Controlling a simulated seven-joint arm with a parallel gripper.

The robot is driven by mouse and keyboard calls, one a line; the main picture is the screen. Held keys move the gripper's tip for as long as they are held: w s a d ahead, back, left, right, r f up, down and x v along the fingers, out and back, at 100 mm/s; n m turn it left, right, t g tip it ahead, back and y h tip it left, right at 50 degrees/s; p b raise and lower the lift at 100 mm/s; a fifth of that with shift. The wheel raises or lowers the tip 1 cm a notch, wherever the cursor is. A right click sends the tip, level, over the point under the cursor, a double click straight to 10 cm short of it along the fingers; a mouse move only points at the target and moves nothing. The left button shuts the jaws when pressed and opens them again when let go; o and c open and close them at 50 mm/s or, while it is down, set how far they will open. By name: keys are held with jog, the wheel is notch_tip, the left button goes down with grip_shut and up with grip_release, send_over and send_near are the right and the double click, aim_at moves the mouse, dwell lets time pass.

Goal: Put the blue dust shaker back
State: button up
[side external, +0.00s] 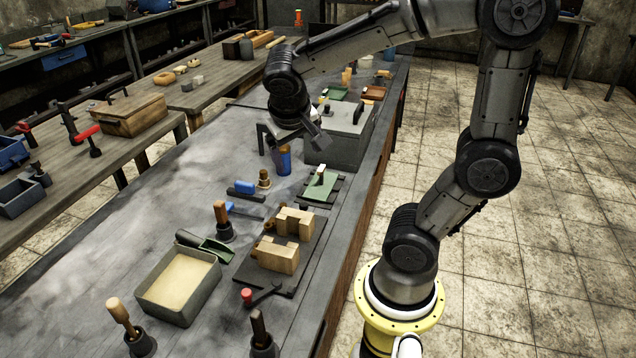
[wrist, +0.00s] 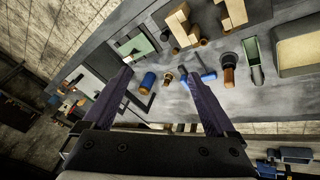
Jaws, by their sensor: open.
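The blue dust shaker (side external: 284,162), a blue cylinder with some brown at its upper part, stands on the grey bench, left of a grey metal box. My gripper (side external: 291,142) is above it, with its fingers spread. In the wrist view, the shaker (wrist: 149,82) shows beyond the open fingers (wrist: 158,76), nearer the left finger. Nothing is held. I cannot tell whether a finger touches the shaker. Its place to be put back is not clearly marked in these views.
The grey metal box (side external: 338,150) stands close on the right. A green plate (side external: 320,186), a small wooden knob (side external: 264,179), a blue block (side external: 245,187), wooden pattern blocks (side external: 277,255) and a sand tray (side external: 178,285) lie nearer. The bench left of the shaker is clear.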

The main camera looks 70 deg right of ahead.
jog(key=s+a+r+n+t+y, duration=0.1)
jog(key=s+a+n+t+y, duration=0.3)
jog(key=s+a+n, duration=0.3)
jog(key=s+a+y, duration=0.1)
jog(key=a, duration=0.3)
jog(key=shift+r+n, duration=0.4)
dwell(0.3)
